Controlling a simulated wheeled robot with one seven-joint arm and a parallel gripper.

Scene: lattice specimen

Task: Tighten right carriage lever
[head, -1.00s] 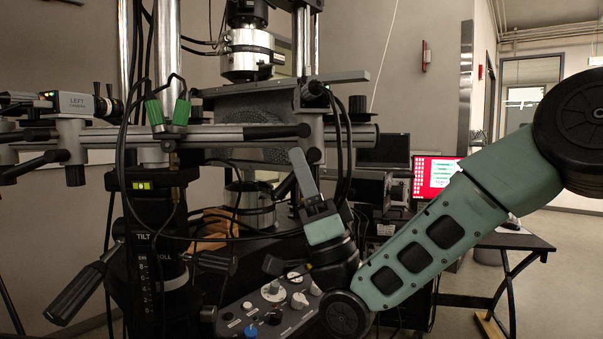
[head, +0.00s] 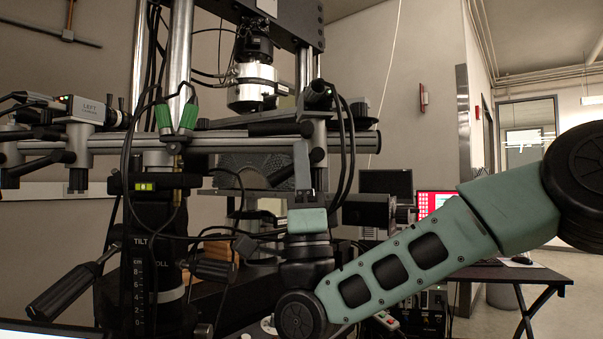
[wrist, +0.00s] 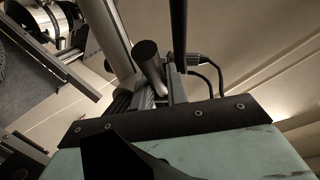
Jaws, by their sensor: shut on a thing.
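The right carriage (head: 318,150) sits near the right end of the horizontal rail. In the wrist view, a black round-ended handle (wrist: 148,62) stands beyond the dark plate of my gripper, close to the rail parts. How tightly the lever is clamped cannot be seen.
The left carriage (head: 78,150) with its camera is far left on the rail. Green-handled clips (head: 177,118) and looping cables hang near the column. A black-handled tilt stage (head: 75,290) stands front left. Monitors and a table (head: 500,274) are behind at right.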

